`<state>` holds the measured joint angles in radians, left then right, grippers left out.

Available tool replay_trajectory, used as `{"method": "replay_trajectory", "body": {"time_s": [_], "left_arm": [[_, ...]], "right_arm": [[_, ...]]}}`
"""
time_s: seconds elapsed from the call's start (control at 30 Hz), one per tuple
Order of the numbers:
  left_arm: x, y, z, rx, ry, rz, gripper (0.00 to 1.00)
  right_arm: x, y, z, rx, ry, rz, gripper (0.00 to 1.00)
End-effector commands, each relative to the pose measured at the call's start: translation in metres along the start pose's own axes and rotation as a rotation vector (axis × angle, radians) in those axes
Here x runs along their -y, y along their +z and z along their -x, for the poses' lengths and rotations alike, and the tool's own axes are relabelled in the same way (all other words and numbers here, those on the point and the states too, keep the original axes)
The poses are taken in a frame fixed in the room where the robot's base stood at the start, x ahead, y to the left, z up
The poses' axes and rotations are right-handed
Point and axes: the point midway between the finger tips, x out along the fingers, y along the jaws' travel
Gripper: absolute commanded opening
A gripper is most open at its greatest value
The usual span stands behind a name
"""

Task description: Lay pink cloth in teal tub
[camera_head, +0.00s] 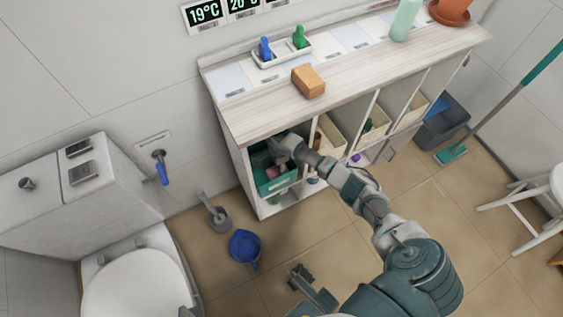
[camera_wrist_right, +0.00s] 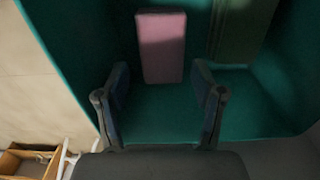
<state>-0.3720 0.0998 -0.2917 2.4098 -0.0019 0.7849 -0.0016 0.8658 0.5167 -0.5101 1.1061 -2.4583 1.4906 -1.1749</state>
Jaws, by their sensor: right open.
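The teal tub (camera_head: 277,186) stands in the leftmost lower compartment of the white cart. My right gripper (camera_head: 275,152) reaches into the tub's opening from the right. In the right wrist view the pink cloth (camera_wrist_right: 162,46) is a flat folded rectangle lying inside the teal tub (camera_wrist_right: 160,118). My right gripper (camera_wrist_right: 164,95) is open there. Its two fingers are spread below the cloth in the picture, with nothing held between them. A dark green piece (camera_wrist_right: 242,28) lies in the tub to the right of the cloth.
The cart top (camera_head: 350,90) carries an orange-brown block (camera_head: 308,81). Beige bins (camera_head: 373,122) fill compartments to the right. The compartment's walls and the countertop closely surround my right gripper.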

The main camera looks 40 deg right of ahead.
Motion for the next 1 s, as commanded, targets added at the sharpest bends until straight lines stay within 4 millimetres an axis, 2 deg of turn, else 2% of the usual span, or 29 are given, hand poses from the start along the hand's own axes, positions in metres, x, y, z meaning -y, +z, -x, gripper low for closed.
{"method": "replay_trajectory", "body": {"time_s": [0.03,0.2,0.4,0.6,1.0], "left_arm": [[-0.001,0.002,-0.009,0.049,0.004,-0.006,0.84],[0.003,0.034,-0.011,0.254,0.004,-0.02,0.84],[0.005,0.058,-0.006,0.419,0.003,-0.033,0.84],[0.006,0.067,-0.002,0.473,0.001,-0.037,0.84],[0.007,0.069,-0.003,0.474,0.002,-0.037,0.84]], "right_arm": [[0.004,0.0,0.02,0.0,-0.012,0.001,0.68],[0.003,0.0,0.037,-0.001,-0.008,0.0,0.68],[0.002,0.001,0.051,0.0,-0.006,0.001,0.68],[0.001,0.0,0.053,0.0,-0.002,0.0,0.68],[0.001,0.0,0.053,0.0,-0.002,0.0,0.68]]}}
